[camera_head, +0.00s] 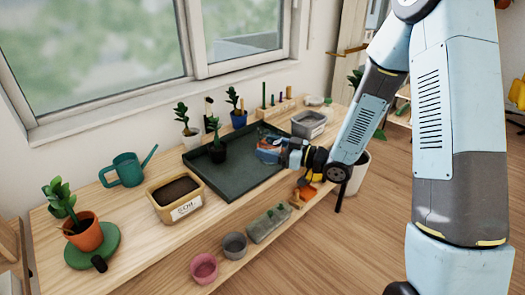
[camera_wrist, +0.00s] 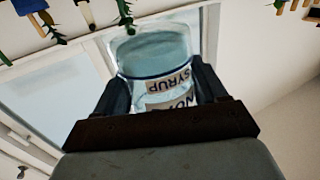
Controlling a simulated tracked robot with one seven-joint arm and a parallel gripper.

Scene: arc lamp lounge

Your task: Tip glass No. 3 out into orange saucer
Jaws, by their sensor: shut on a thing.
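My gripper (camera_head: 268,150) is over the near right part of the dark green tray (camera_head: 232,184). In the wrist view my gripper (camera_wrist: 162,92) is shut on a clear glass (camera_wrist: 152,50), with one finger on each side. The glass has white labels; one reads "SYRUP", the other starts with "NO", and its number cannot be read. The wrist picture is turned over, and I cannot tell the glass's tilt for sure. An orange item (camera_head: 308,190) shows below my wrist near the bench's front edge; I cannot tell whether it is the orange saucer.
A potted plant (camera_head: 217,142) stands in the tray. A soil box (camera_head: 178,196), a teal watering can (camera_head: 128,168) and an orange pot (camera_head: 86,234) on a green saucer (camera_head: 98,252) are left. A grey bin (camera_head: 309,124) stands behind my gripper.

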